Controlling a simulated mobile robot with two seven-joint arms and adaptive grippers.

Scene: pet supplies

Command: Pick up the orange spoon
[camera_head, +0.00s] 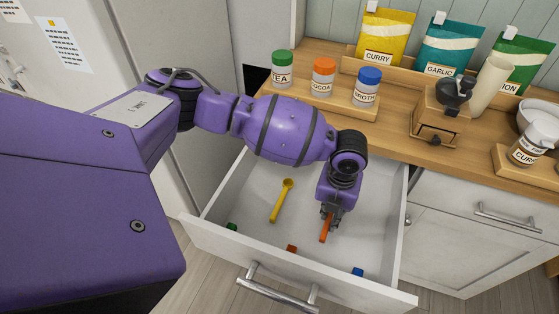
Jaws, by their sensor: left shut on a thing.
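The orange spoon (325,228) is inside the open white drawer (345,280), toward its right side. Its handle shows below my left gripper (329,214), which reaches down into the drawer from above. The left gripper is shut on the orange spoon. The rest of the spoon is hidden behind the gripper, and I cannot tell whether it is clear of the drawer floor. A yellow spoon (281,200) lies in the drawer to the left of the gripper. My right gripper is not in view.
Small green (232,227), orange-brown (292,249) and blue (357,271) pieces lie near the drawer's front wall. The counter above holds labelled jars (323,77), spice bags (385,35) and a wooden grinder (441,112). A grey-white cabinet (190,60) stands at left.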

